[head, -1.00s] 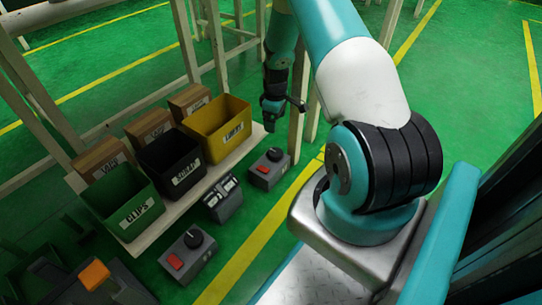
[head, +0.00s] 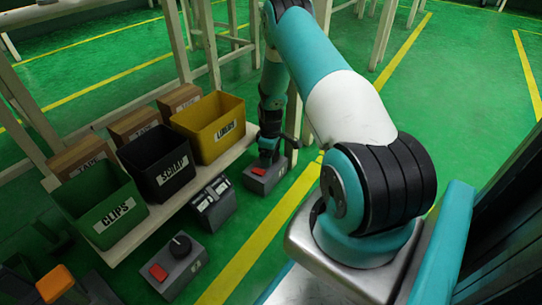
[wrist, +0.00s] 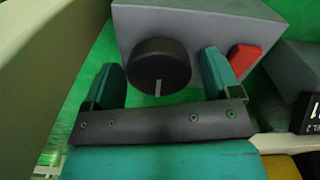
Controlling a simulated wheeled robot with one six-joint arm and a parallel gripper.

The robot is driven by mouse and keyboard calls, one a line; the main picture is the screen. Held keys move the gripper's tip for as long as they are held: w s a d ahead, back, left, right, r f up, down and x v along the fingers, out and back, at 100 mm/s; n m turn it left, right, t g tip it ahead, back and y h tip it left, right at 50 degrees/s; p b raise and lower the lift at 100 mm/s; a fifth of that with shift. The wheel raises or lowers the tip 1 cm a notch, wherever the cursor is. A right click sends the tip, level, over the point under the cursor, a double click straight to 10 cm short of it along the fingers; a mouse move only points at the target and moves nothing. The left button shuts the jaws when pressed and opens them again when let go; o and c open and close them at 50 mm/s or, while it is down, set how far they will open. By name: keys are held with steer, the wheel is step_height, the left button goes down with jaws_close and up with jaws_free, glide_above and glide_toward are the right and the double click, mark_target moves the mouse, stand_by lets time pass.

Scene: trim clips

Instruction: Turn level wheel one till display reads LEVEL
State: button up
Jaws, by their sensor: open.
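A grey control box (head: 264,178) with a red button (head: 259,171) sits on the floor at the end of the bin shelf. My gripper (head: 268,153) is over this box and hides its knob in the head view. In the wrist view the black round knob (wrist: 158,60) with a white mark lies between my two teal fingers, which are open with gaps on both sides. A second box (head: 182,270) with a black knob (head: 180,246) stands nearer. A display unit (head: 213,205) with two small screens sits between them. Its readings are too small to tell, as is which box is one.
Green clips (head: 100,205), black scrap (head: 158,163) and yellow labels (head: 209,128) bins stand on a low shelf (head: 150,222) left of the boxes, with cardboard boxes behind. A pale post (head: 305,120) stands close to my gripper.

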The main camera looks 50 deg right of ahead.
steer(key=c, duration=0.9)
steer(key=shift+r+m+p, duration=0.1)
steer(key=shift+m+p, duration=0.2)
steer(key=shift+p, duration=0.1)
